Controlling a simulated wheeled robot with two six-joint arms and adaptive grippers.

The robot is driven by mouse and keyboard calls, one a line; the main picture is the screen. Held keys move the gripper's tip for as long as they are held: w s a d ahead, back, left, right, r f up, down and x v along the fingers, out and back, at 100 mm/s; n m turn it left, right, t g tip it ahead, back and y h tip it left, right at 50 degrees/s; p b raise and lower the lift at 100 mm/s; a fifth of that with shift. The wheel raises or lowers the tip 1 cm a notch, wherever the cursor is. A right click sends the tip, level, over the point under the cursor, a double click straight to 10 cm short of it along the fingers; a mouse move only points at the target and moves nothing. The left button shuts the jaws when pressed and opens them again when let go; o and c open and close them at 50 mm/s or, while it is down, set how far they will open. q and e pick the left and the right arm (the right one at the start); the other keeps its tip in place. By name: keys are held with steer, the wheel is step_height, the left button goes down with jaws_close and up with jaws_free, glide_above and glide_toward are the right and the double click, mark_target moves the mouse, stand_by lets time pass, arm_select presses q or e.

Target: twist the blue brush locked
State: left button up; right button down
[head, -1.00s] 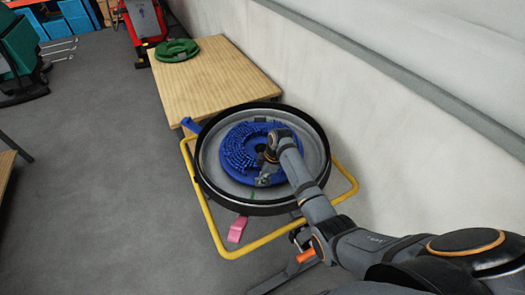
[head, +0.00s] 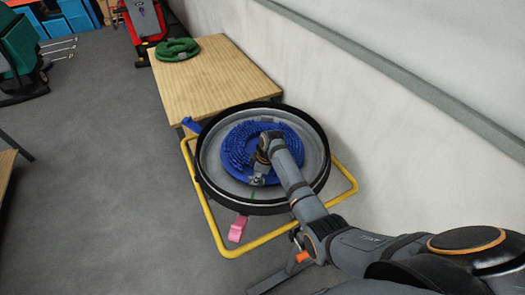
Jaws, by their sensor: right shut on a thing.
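The blue brush (head: 234,152) is a round bristled disc lying inside a round, black-rimmed grey housing (head: 211,172). My right gripper (head: 257,180) reaches down over the brush from the right and is shut on its near edge. My wrist hides the brush's middle and part of its right side. A short green mark (head: 253,196) shows on the housing's inner wall, close to the gripper. Whether the brush is locked cannot be told from this view. My left gripper is out of view.
A yellow tube frame (head: 205,222) surrounds the housing. A pink tab (head: 238,229) and a blue lever (head: 191,125) stick out from it. A wooden table (head: 215,82) behind bears a green brush (head: 177,49).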

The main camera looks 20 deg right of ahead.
steer(key=c, duration=1.3)
jaws_free()
steer(key=shift+a, duration=0.1)
steer(key=shift+s+f, duration=0.15)
steer(key=shift+f, duration=0.05)
steer(key=shift+r, duration=0.1)
steer(key=v, duration=1.2)
steer(key=shift+w, duration=0.25)
steer(key=shift+r, duration=0.1)
